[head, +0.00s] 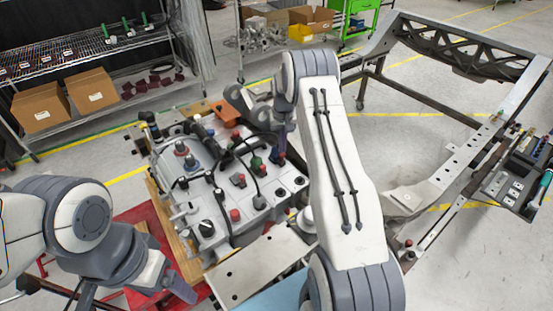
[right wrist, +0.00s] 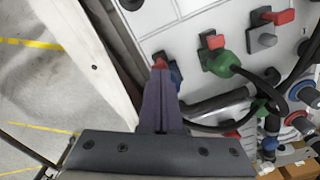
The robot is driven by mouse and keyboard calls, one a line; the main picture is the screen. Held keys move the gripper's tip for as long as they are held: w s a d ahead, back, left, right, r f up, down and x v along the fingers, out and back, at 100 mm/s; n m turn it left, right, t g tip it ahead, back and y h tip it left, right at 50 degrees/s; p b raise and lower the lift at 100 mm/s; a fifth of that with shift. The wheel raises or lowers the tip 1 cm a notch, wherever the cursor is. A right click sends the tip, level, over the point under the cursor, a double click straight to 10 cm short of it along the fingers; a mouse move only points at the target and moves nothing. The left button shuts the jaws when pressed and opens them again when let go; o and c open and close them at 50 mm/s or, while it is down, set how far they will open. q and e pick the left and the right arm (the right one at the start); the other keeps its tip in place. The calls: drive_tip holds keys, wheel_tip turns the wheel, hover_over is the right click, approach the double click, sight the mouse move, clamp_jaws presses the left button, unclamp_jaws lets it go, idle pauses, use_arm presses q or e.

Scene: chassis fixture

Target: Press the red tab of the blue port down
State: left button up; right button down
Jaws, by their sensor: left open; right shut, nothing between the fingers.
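The blue port (right wrist: 175,76) sits on the grey chassis unit, partly hidden behind my fingertips in the right wrist view. Its red tab (right wrist: 160,63) shows just beyond the tips; whether they touch it I cannot tell. My right gripper (right wrist: 159,74) is shut and empty, its fingers pointing at the tab. In the head view the right gripper (head: 281,145) is directly over the blue port (head: 279,159), beside my forearm. My left gripper (head: 186,292) is open and empty at the lower left, away from the port.
A green port (right wrist: 220,63) with a red tab and a grey port (right wrist: 267,40) stand close to the blue one. Black cables (head: 233,150) cross the unit (head: 205,150). A metal frame (head: 480,150) is at the right. Shelves (head: 80,55) stand behind.

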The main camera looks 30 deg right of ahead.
drive_tip(key=shift+f+b, duration=0.6)
drive_tip(key=shift+f, duration=0.5)
drive_tip(key=shift+r, duration=0.1)
drive_tip(key=shift+r+p, duration=2.4)
drive_tip(key=shift+r, duration=1.15)
